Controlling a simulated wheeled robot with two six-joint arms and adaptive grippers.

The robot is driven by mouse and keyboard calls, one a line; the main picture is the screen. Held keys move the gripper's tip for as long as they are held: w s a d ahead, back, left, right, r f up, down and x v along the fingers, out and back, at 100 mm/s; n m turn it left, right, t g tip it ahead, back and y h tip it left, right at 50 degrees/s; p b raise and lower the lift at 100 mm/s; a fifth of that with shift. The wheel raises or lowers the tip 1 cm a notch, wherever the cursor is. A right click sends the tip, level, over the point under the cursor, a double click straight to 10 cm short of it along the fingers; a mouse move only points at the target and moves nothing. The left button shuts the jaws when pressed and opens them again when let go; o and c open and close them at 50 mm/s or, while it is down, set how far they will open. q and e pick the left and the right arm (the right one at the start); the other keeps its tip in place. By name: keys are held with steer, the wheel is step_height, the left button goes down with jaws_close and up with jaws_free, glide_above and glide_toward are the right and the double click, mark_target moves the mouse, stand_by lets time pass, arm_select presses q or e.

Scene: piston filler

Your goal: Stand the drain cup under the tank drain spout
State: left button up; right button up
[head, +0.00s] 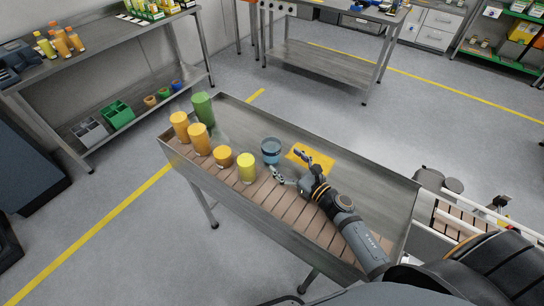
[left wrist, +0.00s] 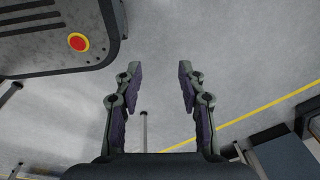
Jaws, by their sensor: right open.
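A blue-grey cup (head: 271,151) stands upright on the metal table (head: 250,117) in the head view; it looks like the drain cup. My right gripper (head: 290,166) is open just to the right of this cup, its two fingers spread toward it. The cup is not between the fingertips as far as I can tell. My left gripper (left wrist: 159,76) is open and empty over the floor in the left wrist view; it does not show in the head view. I cannot make out the tank drain spout in either view.
Several orange, green and yellow containers (head: 199,139) stand at the table's left end. A yellow mat (head: 318,158) lies behind my right gripper. Brown slats (head: 285,203) line the table's near side. Equipment with pale rails (head: 460,222) stands at the right.

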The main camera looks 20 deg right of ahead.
mark_target(266, 145)
steer(key=shift+w+a+f+p, duration=0.1)
steer(key=shift+w+f+p, duration=0.05)
steer(key=shift+w+p, duration=0.25)
steer(key=shift+w+a+f, duration=0.15)
steer(key=shift+w+a, duration=0.15)
steer(key=shift+w, duration=0.1)
steer(key=p+x, duration=0.2)
steer(key=x, duration=0.3)
steer(key=shift+w, duration=0.2)
steer(key=shift+w+a, duration=0.15)
steer(key=shift+w, duration=0.1)
steer(key=shift+s, duration=0.1)
steer(key=shift+c, duration=0.8)
arm_select(q)
steer(key=shift+s+d+r, duration=0.15)
steer(key=shift+s+r, duration=0.1)
steer(key=shift+r, duration=0.3)
steer(key=shift+s+d+r, duration=0.1)
steer(key=shift+s+r, duration=0.1)
steer(key=shift+r, duration=0.3)
arm_select(e)
steer(key=c, duration=1.2)
